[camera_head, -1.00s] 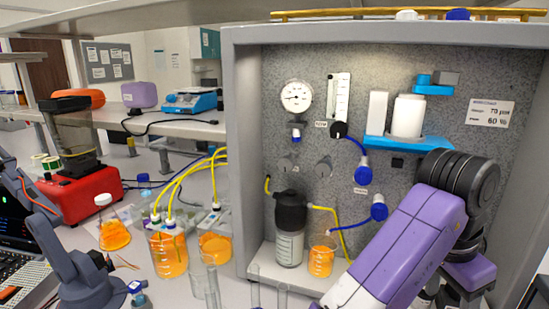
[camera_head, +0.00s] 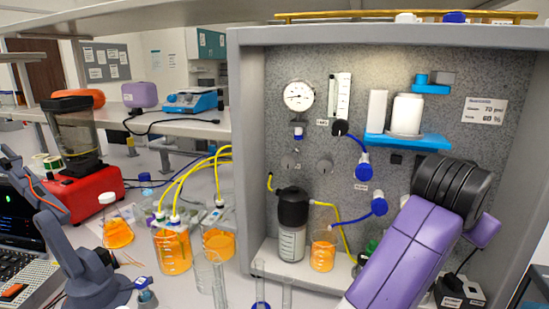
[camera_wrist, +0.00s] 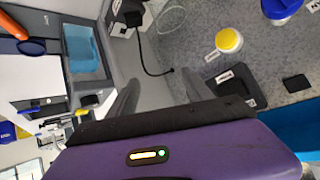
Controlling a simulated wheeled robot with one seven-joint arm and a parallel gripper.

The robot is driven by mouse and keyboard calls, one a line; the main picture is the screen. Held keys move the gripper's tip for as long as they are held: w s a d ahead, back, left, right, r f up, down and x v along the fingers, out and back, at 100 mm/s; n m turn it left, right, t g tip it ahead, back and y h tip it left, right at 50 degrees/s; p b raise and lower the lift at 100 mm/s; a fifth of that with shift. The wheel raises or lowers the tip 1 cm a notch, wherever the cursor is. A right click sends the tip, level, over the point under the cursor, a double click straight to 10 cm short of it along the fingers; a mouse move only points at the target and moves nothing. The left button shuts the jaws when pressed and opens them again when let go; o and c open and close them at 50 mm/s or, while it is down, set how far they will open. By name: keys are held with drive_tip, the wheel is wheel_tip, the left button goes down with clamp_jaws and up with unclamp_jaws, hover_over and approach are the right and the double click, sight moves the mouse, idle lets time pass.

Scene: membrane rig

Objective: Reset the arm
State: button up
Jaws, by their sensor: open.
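My arm (camera_head: 415,255), purple with black joints, stands in front of the right part of the rig panel. Its purple hand (camera_head: 485,231) shows partly behind the black joint in the head view, and the fingertips are hidden there. In the wrist view, my gripper (camera_wrist: 158,92) shows two grey fingers spread apart beyond the purple hand housing. Nothing is visible between them. A yellow round button (camera_wrist: 229,40) and a black cable (camera_wrist: 150,66) lie beyond the fingers, apart from them.
The grey cabinet wall (camera_head: 246,160) and speckled panel (camera_head: 320,130) enclose the arm's area. A black-capped bottle (camera_head: 292,225) and a beaker of orange liquid (camera_head: 322,250) stand left of the arm. A blue shelf (camera_head: 408,140) carries a white canister. A black box (camera_head: 459,293) sits low right.

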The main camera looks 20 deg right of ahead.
drive_tip(key=w+a+r+n+t+h, duration=0.45)
drive_tip(key=r+n+t, duration=0.35)
drive_tip(key=t, duration=0.2)
drive_tip(key=s+a+f+n+t+y, duration=0.4)
drive_tip(key=a+f+n+t+y, duration=0.45)
drive_tip(key=a, duration=0.45)
drive_tip(key=s+a+f+g+y, duration=0.2)
drive_tip(key=s+a+f, duration=0.1)
drive_tip(key=s+f, duration=0.4)
drive_tip(key=s+a+f+g+y, duration=0.1)
drive_tip(key=s+a+f+g, duration=0.2)
drive_tip(key=s+f, duration=0.4)
drive_tip(key=s+a+f+g+y, duration=0.2)
drive_tip(key=s+f, duration=0.5)
drive_tip(key=s, duration=1.1)
drive_tip(key=shift+s+a+g+y, duration=0.25)
drive_tip(key=shift+a+g, duration=0.2)
drive_tip(key=shift+a, duration=0.6)
